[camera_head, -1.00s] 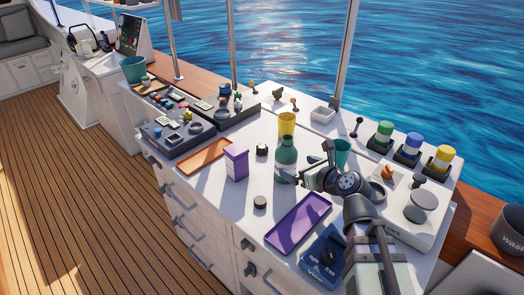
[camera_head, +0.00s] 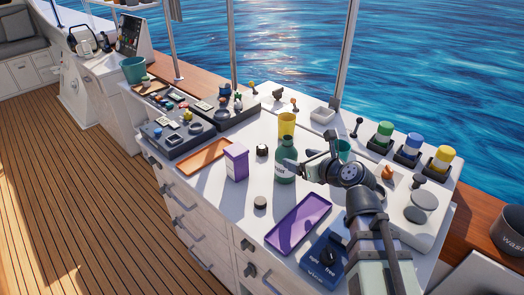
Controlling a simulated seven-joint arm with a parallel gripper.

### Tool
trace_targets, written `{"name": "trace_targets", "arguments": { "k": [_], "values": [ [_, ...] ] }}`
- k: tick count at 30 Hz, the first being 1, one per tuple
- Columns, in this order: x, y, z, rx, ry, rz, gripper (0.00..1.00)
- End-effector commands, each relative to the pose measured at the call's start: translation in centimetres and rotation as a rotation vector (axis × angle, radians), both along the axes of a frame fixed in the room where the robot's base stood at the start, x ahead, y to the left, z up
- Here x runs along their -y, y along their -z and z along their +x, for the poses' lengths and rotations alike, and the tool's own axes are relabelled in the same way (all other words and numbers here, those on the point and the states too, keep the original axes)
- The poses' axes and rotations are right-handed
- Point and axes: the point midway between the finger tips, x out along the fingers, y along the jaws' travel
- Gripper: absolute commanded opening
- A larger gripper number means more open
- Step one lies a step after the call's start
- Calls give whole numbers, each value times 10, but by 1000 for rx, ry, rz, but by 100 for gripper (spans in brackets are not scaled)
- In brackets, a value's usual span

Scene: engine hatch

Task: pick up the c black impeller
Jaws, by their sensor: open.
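Two small black round pieces stand on the white counter (camera_head: 215,200); I cannot tell for sure which is the black impeller. One, with a notched-looking outline (camera_head: 262,150), is left of the dark green bottle (camera_head: 285,170). The other is a plain low disc (camera_head: 260,202) in front of the bottle. A dark piece also shows on the blue pouch or tray (camera_head: 318,262), partly hidden by my arm. My gripper (camera_head: 293,166) is open beside or in front of the green bottle, pointing left. Its fingertips are small, and contact with the bottle cannot be made out.
A purple-and-white box (camera_head: 236,162), an orange tray (camera_head: 205,157) and a yellow cup (camera_head: 287,124) stand left and behind. Grey organisers (camera_head: 180,133) fill the left; colored jars (camera_head: 408,148) line the right back.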

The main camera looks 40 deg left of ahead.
Motion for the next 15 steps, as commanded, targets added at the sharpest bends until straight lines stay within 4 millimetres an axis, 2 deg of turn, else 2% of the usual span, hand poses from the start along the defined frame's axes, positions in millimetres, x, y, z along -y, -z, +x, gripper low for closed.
{"name": "trace_targets", "arguments": {
  "k": [1,6,15],
  "values": [
    [-1,-14,1,3,-1,2,78],
    [-1,-52,1,3,0,2,78],
    [-1,-101,1,2,1,2,78]
  ]
}}
